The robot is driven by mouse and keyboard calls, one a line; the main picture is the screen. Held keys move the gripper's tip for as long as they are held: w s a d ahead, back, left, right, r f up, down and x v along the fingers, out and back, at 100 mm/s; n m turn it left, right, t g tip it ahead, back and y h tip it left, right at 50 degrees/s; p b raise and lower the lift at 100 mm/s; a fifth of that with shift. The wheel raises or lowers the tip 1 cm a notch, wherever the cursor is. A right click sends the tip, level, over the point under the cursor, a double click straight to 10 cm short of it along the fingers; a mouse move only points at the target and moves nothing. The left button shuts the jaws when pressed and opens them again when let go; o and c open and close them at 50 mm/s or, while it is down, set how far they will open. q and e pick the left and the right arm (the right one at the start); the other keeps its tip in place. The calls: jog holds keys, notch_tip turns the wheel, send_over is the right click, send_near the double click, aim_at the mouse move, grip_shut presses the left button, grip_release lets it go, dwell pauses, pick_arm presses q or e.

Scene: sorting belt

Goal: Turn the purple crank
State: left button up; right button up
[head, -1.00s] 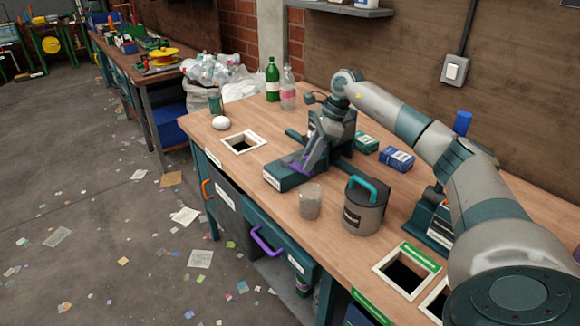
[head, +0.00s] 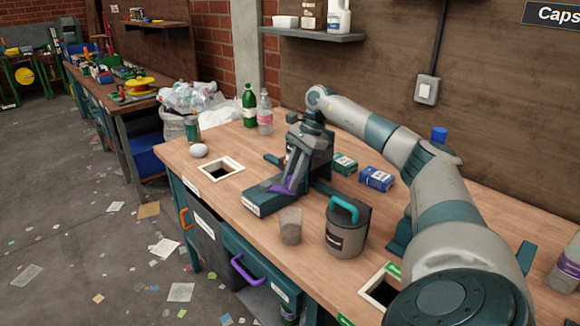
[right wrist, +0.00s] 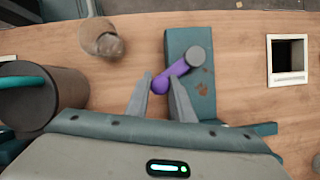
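The purple crank (right wrist: 178,70) is a short bar on the teal block (right wrist: 190,105), with a grey round hub at one end and a purple knob at the other. In the head view the crank (head: 287,184) is partly hidden by my gripper above the block (head: 258,202). My right gripper (right wrist: 158,80) is open, pointing down, with one finger on each side of the knob. A gap shows between the knob and at least the left finger; whether the right finger touches is unclear. My left gripper is in no view.
A clear cup (head: 290,226) and a dark canister (head: 347,232) with a teal handle stand near the block. Two small boxes (head: 376,178) lie behind. A white-framed hole (head: 221,169), a white round object (head: 199,150) and bottles (head: 265,112) are at the left.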

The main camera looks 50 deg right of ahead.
jog(key=o, duration=0.4)
jog(key=p+v, duration=0.1)
jog(key=v, duration=1.6)
jog(key=shift+r, duration=0.2)
jog(key=shift+s, duration=0.1)
